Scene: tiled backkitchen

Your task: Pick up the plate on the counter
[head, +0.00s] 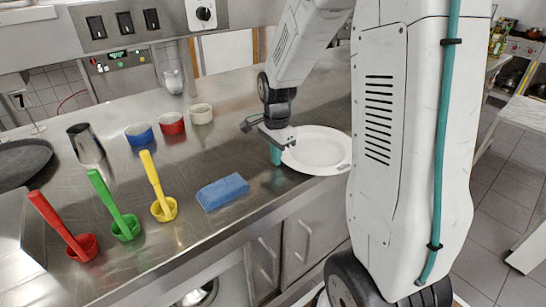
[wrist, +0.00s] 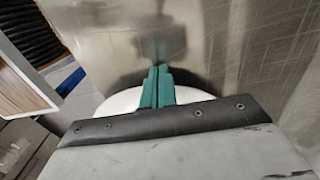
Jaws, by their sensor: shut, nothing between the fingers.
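A white round plate (head: 322,152) lies flat on the steel counter (head: 240,158), close to its front edge. My gripper (head: 277,156) is over the counter at the plate's left rim, with its teal fingers pointing down. In the wrist view the gripper (wrist: 157,72) shows its two teal fingers pressed together with nothing between them. Part of the plate (wrist: 118,103) shows behind the fingers there; the rest is hidden by the gripper body. I cannot tell whether the fingertips touch the plate or the counter.
A blue sponge (head: 222,191) lies left of the plate. Red (head: 64,228), green (head: 114,208) and yellow (head: 157,187) scoops stand further left. Blue (head: 139,134), red (head: 171,124) and cream (head: 201,114) bowls and a metal cup (head: 86,145) stand behind. Bare counter lies between the bowls and sponge.

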